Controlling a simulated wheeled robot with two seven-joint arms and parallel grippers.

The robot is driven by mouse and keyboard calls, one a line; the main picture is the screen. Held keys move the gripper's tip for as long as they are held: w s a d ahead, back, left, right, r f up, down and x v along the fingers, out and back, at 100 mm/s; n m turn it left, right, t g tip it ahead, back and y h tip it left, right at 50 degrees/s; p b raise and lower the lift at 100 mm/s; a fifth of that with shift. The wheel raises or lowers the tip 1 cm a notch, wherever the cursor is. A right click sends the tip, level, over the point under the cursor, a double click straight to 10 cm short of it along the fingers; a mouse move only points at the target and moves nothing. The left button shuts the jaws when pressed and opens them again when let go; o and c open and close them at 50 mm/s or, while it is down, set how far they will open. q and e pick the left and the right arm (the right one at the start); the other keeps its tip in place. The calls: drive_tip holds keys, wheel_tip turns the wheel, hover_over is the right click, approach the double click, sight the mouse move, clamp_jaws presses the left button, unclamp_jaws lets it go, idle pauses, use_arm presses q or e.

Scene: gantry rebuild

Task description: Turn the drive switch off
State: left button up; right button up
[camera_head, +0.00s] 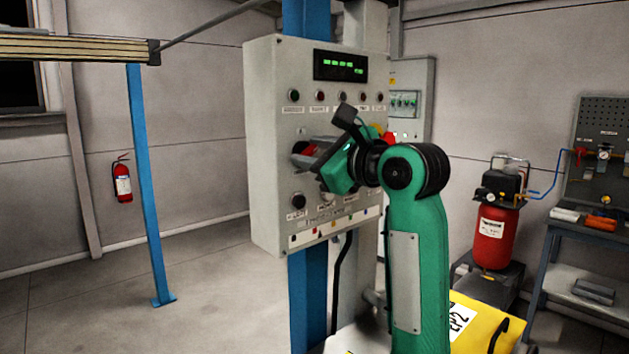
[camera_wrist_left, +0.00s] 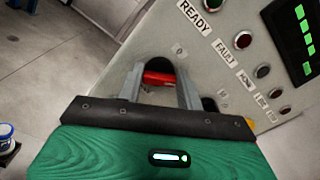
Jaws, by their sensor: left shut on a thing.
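The control panel (camera_head: 265,190) is a grey box on a blue post in the middle of the head view. The drive switch (camera_wrist_left: 157,78) shows as a red handle between the fingers in the left wrist view. My left gripper (camera_wrist_left: 160,80) is shut on this handle, close to the panel face. In the head view my left gripper (camera_head: 308,157) covers most of the switch, and its label is hidden there. I cannot read the handle's exact angle. My right gripper is not in view.
A row of lamps (camera_head: 318,96) and a lit green display (camera_head: 340,66) sit above the switch. A black knob (camera_head: 298,200) is below. A red compressor (camera_head: 493,235), a workbench (camera_head: 590,235) and a yellow case (camera_head: 482,325) stand to the right. The floor at left is clear.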

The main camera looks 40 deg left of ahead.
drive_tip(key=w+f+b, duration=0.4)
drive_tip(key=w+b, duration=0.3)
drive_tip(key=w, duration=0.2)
use_arm(q)
drive_tip(key=n+b, duration=0.1)
drive_tip(key=n, duration=0.2)
drive_tip(key=n+b, duration=0.1)
drive_tip(key=n, duration=0.3)
drive_tip(key=n+b, duration=0.1)
drive_tip(key=n, duration=0.3)
drive_tip(key=shift+s+f, duration=0.1)
drive_tip(key=shift+f, duration=0.15)
drive_tip(key=shift+n+b, duration=0.3)
drive_tip(key=shift+n, duration=0.1)
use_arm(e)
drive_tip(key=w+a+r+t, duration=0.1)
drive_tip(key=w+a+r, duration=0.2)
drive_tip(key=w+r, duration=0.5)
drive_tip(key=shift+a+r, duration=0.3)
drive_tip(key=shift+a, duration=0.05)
use_arm(q)
drive_tip(key=o, duration=1)
